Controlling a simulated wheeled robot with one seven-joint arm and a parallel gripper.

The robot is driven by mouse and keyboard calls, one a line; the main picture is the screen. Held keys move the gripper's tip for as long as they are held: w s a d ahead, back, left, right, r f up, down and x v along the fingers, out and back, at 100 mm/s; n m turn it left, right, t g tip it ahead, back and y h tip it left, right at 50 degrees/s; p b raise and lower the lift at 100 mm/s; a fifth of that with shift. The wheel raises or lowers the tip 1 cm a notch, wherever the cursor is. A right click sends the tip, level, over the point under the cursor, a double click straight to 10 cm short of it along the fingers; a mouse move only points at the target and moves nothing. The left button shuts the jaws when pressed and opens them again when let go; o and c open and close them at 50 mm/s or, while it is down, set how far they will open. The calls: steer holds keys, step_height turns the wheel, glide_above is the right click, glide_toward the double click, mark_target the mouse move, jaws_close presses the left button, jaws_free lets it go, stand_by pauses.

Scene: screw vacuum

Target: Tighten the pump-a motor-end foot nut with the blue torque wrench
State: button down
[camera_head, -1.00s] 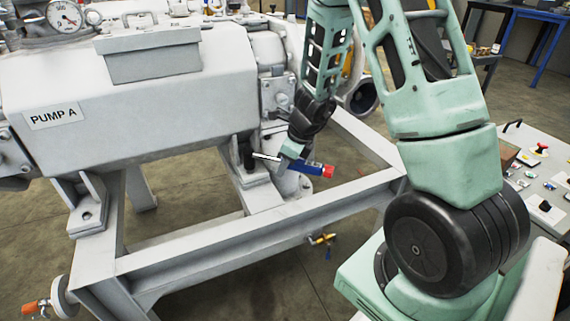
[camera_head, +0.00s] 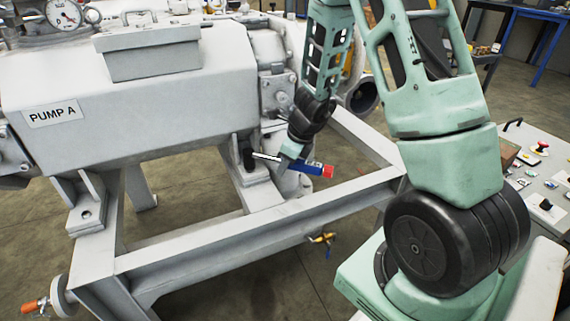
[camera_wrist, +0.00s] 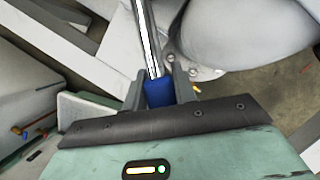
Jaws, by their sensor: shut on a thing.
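The blue torque wrench (camera_head: 311,167) has a blue handle with a red end and a bright metal shaft. My gripper (camera_head: 288,156) is shut on its handle beside pump A (camera_head: 150,85). In the wrist view my gripper (camera_wrist: 161,88) has a finger on each side of the blue handle (camera_wrist: 159,93), and the shaft runs up out of the picture. In the head view the shaft reaches left to a dark upright head (camera_head: 248,158) at the motor-end foot (camera_head: 260,190). The nut itself is hidden, so I cannot tell whether the head sits on it.
A grey steel frame (camera_head: 250,225) carries the pump and runs below my gripper. A bench with switches (camera_head: 545,185) stands at the right. Open floor shows inside the frame.

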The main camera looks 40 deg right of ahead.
steer(key=shift+f+b, duration=0.7)
steer(key=shift+f, duration=0.05)
stand_by(0.3)
